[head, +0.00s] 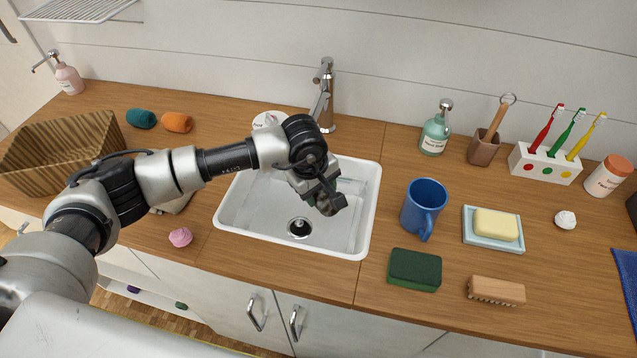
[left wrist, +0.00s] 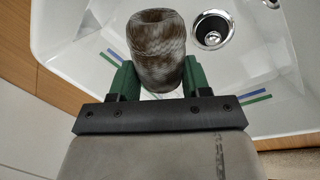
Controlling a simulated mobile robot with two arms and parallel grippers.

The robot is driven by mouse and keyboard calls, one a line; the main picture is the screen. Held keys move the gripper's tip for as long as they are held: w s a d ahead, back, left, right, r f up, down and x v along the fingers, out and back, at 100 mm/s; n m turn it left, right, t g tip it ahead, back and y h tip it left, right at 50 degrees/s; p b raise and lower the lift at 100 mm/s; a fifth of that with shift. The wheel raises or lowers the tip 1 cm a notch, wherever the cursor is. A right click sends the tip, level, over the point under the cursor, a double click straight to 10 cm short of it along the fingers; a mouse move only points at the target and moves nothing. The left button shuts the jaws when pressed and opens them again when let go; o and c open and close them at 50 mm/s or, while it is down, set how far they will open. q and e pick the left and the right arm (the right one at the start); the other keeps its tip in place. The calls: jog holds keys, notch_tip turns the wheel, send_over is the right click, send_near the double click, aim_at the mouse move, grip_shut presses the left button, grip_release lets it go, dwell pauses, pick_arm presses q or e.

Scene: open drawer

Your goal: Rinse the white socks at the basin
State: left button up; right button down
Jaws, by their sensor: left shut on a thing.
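The white basin (head: 230,215) is set into the wooden counter, with a drain in its floor; it also shows in the left wrist view (left wrist: 80,35). A chrome tap (head: 323,95) stands behind it. My left gripper (head: 325,197) is over the basin, shut on a rolled, grey-brown mottled sock (left wrist: 156,50). The sock looks dirty rather than white. The sock is between the two green finger pads, beside the drain in the wrist view. I cannot tell how high above the basin floor it is. No water shows running. My right gripper is not in view.
A woven basket (head: 65,145) and teal (head: 141,118) and orange (head: 178,122) rolls are at left. A blue mug (head: 424,205), green sponge (head: 414,268), brush (head: 496,291) and soap dish (head: 470,240) stand right of the basin. An open drawer (head: 120,275) is below left.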

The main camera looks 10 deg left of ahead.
aim_at(318, 203)
pick_arm(q)
jog(key=shift+s+a+b+x, duration=0.15)
jog(key=shift+b+x, duration=0.35)
jog(key=shift+x, duration=0.6)
jog(key=shift+s+a+b+x, duration=0.2)
jog(key=shift+b+x, duration=0.25)
jog(key=shift+x, duration=0.6)
jog(key=shift+s+a+b+x, duration=0.15)
jog(key=shift+b+x, duration=0.35)
jog(key=shift+x, duration=0.6)
jog(key=shift+p+v, duration=0.55)
jog(key=shift+v, duration=0.2)
jog(key=shift+w+d+r+p, duration=0.1)
jog(key=shift+r+p, duration=1.15)
jog(key=shift+r, duration=1.3)
jog(key=shift+d+r+p, duration=0.1)
jog(key=shift+r+p, duration=1.1)
jog(key=shift+r, duration=1.35)
jog(key=shift+w+p+v, duration=0.2)
jog(key=shift+p+v, duration=0.4)
jog(key=shift+v, duration=0.7)
jog(key=shift+d+r, duration=0.15)
jog(key=shift+r+p, duration=0.3)
jog(key=shift+r, duration=0.35)
jog(key=shift+p+v, duration=0.3)
jog(key=shift+v, duration=0.95)
